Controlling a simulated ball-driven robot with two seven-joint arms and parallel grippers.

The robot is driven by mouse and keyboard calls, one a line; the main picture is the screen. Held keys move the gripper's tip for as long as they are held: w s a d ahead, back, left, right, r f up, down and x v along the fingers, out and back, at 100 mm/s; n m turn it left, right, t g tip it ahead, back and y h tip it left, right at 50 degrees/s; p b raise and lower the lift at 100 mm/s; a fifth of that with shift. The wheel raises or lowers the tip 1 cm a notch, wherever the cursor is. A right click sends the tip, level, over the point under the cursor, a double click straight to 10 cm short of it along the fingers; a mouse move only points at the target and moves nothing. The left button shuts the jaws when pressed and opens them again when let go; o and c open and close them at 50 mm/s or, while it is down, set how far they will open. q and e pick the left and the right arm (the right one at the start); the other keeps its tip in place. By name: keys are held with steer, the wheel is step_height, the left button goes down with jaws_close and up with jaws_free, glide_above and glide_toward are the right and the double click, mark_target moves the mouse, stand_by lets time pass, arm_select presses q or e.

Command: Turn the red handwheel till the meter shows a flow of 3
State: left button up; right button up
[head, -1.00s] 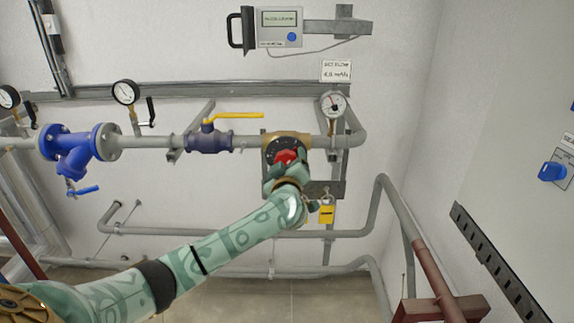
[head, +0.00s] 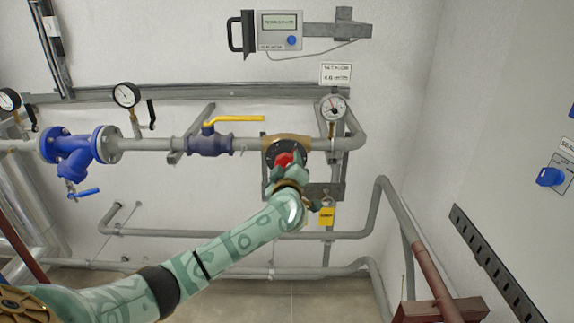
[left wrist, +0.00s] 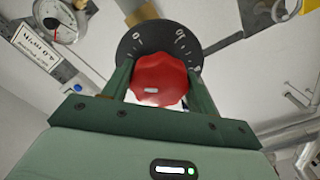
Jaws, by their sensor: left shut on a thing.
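The red handwheel (head: 284,160) sits on the brass valve in the grey pipe, in front of a dark scale disc. In the left wrist view the handwheel (left wrist: 160,79) lies between the two fingers of my left gripper (left wrist: 159,90), which is shut on it. The black scale disc (left wrist: 157,42) with white marks shows behind it. The meter (head: 280,32) hangs high on the wall, with a lit green display and a blue knob. Its reading is too small to tell. My right gripper is not in view.
A round gauge (head: 333,107) is right of the valve, under a white label (head: 335,74). A yellow lever (head: 238,120) is on the pipe to the left. Grey pipes (head: 340,235) run underneath.

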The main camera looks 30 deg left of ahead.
arm_select(q)
steer(key=n+p, duration=0.1)
steer(key=n, duration=0.1)
steer(key=shift+n, duration=0.3)
steer(key=n+p, duration=0.1)
steer(key=n, duration=0.1)
steer(key=shift+n, duration=0.4)
steer(key=n, duration=0.2)
steer(key=shift+n, duration=0.3)
steer(key=n, duration=0.3)
steer(key=shift+n, duration=0.3)
steer(key=n+b, duration=0.1)
steer(key=n, duration=0.4)
steer(key=n+b, duration=0.2)
steer(key=n, duration=0.4)
steer(key=shift+n, duration=0.3)
